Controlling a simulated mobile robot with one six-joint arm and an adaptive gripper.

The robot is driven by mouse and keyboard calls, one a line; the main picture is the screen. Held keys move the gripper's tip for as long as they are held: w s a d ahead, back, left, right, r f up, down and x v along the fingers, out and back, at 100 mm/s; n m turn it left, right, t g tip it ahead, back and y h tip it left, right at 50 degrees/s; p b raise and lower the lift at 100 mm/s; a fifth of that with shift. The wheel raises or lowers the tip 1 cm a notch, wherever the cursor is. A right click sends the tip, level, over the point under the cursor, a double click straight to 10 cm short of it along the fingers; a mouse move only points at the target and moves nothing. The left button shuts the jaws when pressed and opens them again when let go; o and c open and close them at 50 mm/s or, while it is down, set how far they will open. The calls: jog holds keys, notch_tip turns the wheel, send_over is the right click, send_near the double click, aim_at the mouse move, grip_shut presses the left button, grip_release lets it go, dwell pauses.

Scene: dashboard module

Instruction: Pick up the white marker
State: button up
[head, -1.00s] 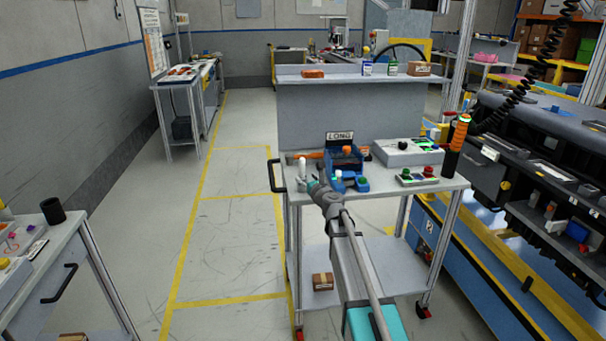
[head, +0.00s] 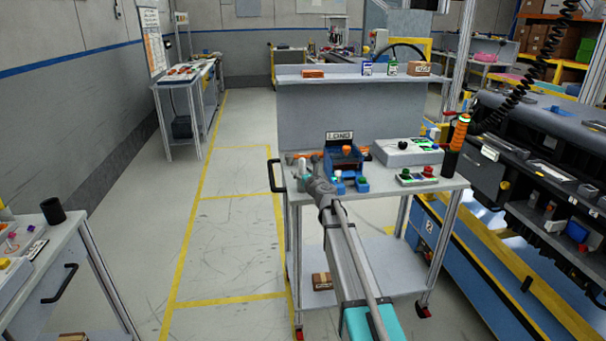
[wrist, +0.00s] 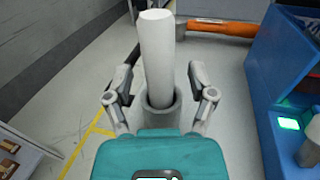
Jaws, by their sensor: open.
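The white marker (wrist: 157,55) stands upright in a round grey holder (wrist: 160,115) in the wrist view. My gripper (wrist: 158,84) is open, with one finger on each side of the marker and holder. Gaps show between both fingers and the marker. In the head view, my gripper (head: 308,168) is over the left part of the cart's top, and my arm and gripper mostly hide the marker there.
A blue bin (head: 345,160) labelled LONG stands just right of my gripper. An orange-handled tool (wrist: 222,28) lies behind the marker. A grey control box (head: 406,151) and a button panel (head: 419,177) are farther right on the cart.

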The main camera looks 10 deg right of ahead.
grip_shut()
jog(key=shift+r, duration=0.1)
dwell(0.4)
notch_tip(320, 180, up, 10)
jog(key=p, duration=1)
dwell(1.2)
